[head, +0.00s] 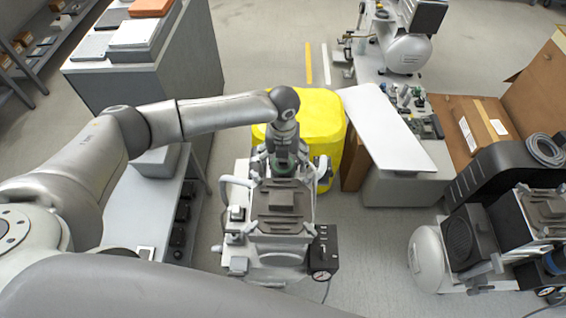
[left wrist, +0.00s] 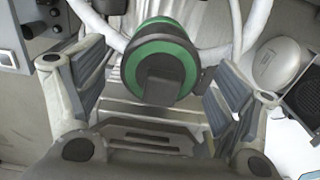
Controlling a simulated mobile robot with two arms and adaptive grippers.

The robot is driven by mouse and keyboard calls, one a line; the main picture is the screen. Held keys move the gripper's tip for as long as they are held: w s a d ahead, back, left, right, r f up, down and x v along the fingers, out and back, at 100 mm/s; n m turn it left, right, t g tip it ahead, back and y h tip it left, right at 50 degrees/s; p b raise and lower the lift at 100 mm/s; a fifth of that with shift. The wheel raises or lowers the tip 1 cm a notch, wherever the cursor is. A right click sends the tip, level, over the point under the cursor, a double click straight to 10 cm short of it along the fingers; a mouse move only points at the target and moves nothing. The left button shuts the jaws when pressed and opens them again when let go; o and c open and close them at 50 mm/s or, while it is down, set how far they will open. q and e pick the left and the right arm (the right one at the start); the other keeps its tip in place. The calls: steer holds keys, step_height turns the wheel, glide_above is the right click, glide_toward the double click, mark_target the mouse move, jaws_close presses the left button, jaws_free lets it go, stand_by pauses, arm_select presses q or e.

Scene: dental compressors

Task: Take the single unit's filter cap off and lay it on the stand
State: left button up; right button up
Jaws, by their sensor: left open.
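The single unit (head: 282,222), a compressor with a dark ribbed top, stands on the floor at the centre of the head view. Its filter cap (left wrist: 160,62), round and black with a green ring, shows in the left wrist view. That gripper is open, with one finger on each side of the cap and visible gaps to both. The cap appears seated on the unit. I cannot tell for sure which surface is the stand; a grey cabinet with a white slanted panel (head: 385,128) is to the right.
A yellow-covered object (head: 318,112) is directly behind the unit. A low grey bench (head: 148,205) is to the left, below a tall cabinet (head: 165,65). Another compressor (head: 430,262) stands at the right, near a cardboard box (head: 480,125). Floor between the compressors is clear.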

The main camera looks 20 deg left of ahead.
arm_select(q)
steer(key=shift+c, duration=0.4)
steer(key=c, duration=0.9)
steer(key=shift+r, duration=0.1)
